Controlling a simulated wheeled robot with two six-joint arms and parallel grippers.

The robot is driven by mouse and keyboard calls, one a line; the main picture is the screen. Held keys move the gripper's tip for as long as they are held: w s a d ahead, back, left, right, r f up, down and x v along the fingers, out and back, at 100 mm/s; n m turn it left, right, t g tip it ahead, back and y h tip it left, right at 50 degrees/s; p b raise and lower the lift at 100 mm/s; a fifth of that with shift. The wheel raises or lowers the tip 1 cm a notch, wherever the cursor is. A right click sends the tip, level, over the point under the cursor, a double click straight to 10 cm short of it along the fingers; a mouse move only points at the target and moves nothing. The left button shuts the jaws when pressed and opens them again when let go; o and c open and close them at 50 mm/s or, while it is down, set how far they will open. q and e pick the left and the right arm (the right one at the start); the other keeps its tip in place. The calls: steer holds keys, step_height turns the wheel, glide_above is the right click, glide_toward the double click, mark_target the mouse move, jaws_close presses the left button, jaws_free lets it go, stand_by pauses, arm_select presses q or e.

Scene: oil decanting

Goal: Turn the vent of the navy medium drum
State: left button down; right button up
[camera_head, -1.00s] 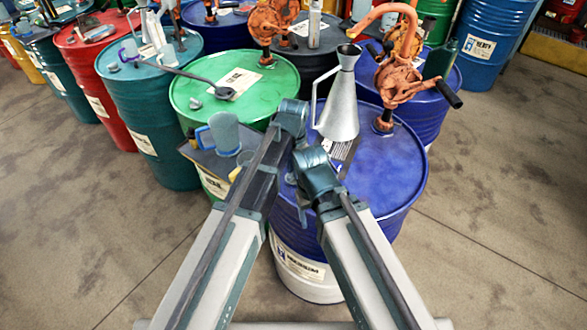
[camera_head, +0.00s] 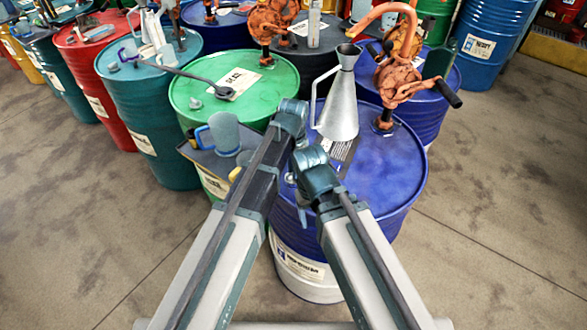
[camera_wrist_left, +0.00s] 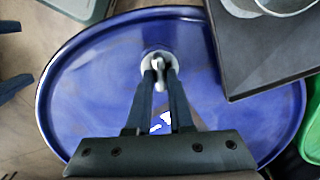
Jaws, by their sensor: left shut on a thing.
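The navy medium drum (camera_head: 385,165) stands in front of me with its blue top partly behind my arms. It also fills much of the left wrist view (camera_wrist_left: 90,85). There, its small pale round vent (camera_wrist_left: 147,62) sits near the rim at the top of the picture. My left gripper (camera_wrist_left: 159,70) is over the vent, its two dark fingers close together and shut on the vent's small grey handle. In the head view my arms cover most of this spot.
A metal funnel can (camera_head: 341,105) and an orange hand pump (camera_head: 398,80) stand toward the drum's back. A dark tray (camera_head: 205,163) with a blue jug (camera_head: 225,132) juts out beside the drum. A green drum (camera_head: 275,90) stands behind left. Floor is open at right.

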arm_select(q)
steer(key=c, duration=0.8)
jaws_free()
steer(key=shift+r, duration=0.2)
step_height(320, 180, up, 14)
steer(key=p, duration=1.3)
steer(key=shift+f+p, duration=0.25)
steer(key=shift+p, duration=0.15)
